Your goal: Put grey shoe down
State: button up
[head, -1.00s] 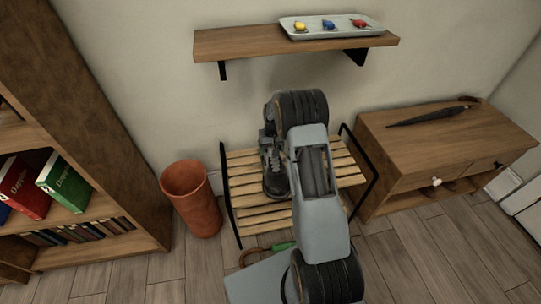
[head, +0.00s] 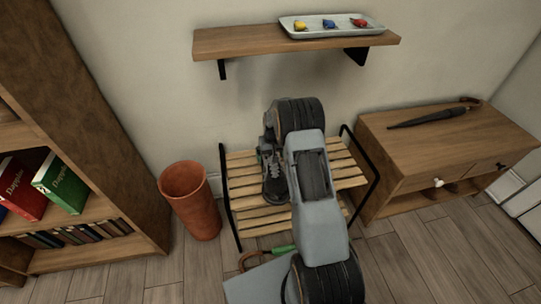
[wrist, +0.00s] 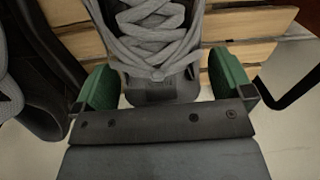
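The grey shoe (wrist: 150,40), with pale grey laces and a dark toe, lies between the green fingers of my gripper (wrist: 164,85) in the wrist view. In the head view the shoe (head: 276,184) is over the slatted wooden rack (head: 245,187), left of my arm. Whether its sole touches the slats cannot be told. Part of another grey and black shoe (wrist: 12,105) shows at the left of the wrist view.
A wall shelf (head: 235,42) with a tray (head: 290,22) of small coloured things is above the rack. A terracotta bin (head: 190,205) stands left, a bookcase (head: 105,130) further left. A wooden cabinet (head: 385,135) with an umbrella (head: 430,118) stands right. The rack's right slats look bare.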

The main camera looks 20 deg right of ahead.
jog(key=shift+r, duration=0.15)
jog(key=r+p, duration=0.1)
jog(key=r, duration=0.3)
jog(key=r+p, duration=0.1)
jog(key=r, duration=0.3)
jog(key=r+p, duration=0.1)
jog(key=r, duration=0.3)
jog(key=shift+d, duration=0.3)
notch_tip(320, 180, up, 7)
send_over(268, 163)
jog(key=s+a+r+n+t, duration=0.1)
jog(key=s+a+r, duration=0.25)
jog(key=s, duration=0.35)
jog(key=s+a+r+t, duration=0.1)
jog(key=s+a+r, duration=0.2)
jog(key=s+r, duration=0.25)
jog(key=s+a, duration=0.2)
jog(key=s, duration=0.8)
jog(key=shift+s+f+t+h, duration=0.35)
jog(key=shift+f+t+h, duration=0.05)
jog(key=shift+f, duration=0.05)
jog(key=shift+a, duration=0.1)
